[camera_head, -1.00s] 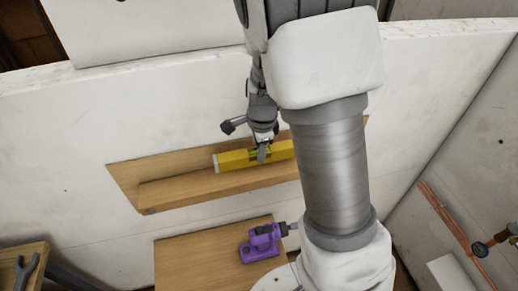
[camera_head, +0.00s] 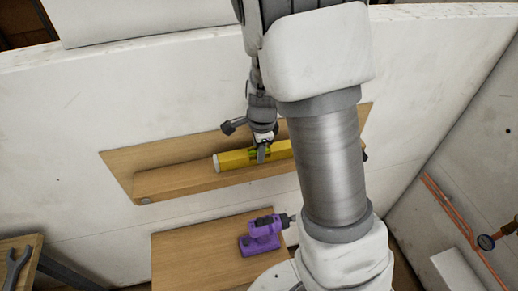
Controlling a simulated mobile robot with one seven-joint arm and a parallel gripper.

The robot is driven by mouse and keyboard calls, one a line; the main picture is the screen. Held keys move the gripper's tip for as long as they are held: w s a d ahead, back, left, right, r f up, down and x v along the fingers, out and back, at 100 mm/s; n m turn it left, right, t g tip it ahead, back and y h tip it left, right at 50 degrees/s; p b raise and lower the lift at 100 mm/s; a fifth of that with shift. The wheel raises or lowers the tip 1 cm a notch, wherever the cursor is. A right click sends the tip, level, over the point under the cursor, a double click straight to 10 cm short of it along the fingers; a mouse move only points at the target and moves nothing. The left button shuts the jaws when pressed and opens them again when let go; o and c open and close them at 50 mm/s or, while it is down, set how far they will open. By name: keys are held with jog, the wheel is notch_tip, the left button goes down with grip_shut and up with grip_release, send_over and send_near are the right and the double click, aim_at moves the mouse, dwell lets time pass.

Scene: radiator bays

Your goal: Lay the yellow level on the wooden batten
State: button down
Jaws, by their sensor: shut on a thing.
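The yellow level (camera_head: 235,160) is a long bar with a pale end cap, seen lengthwise along the wooden batten (camera_head: 175,183). The batten is a light wood ledge in front of a wooden board (camera_head: 135,161) on the white wall. My gripper (camera_head: 261,156) is shut on the level near its middle. The level looks just over or on the batten's top; I cannot tell whether they touch. My arm hides the level's right end and part of the batten.
A purple drill (camera_head: 262,235) stands on a wooden surface (camera_head: 190,255) below the batten. A wrench (camera_head: 15,268) lies on another wooden surface at the lower left. Copper pipes (camera_head: 455,222) and a gauge (camera_head: 486,242) are at the right.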

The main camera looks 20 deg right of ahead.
dwell(0.4)
jog(key=shift+c, duration=2.2)
grip_release()
notch_tip(320, 180, up, 17)
jog(key=s+p, duration=0.2)
jog(key=s, duration=0.1)
jog(key=s+r+n+t+b, duration=0.1)
jog(key=s+r+n, duration=0.1)
jog(key=s+n, duration=0.6)
jog(key=s+r+n+t+b, duration=0.1)
jog(key=s+r+n+t, duration=0.1)
jog(key=s+n, duration=0.6)
jog(key=shift+s+r+n+t, duration=0.3)
jog(key=shift+r+n, duration=0.4)
jog(key=shift+n, duration=0.3)
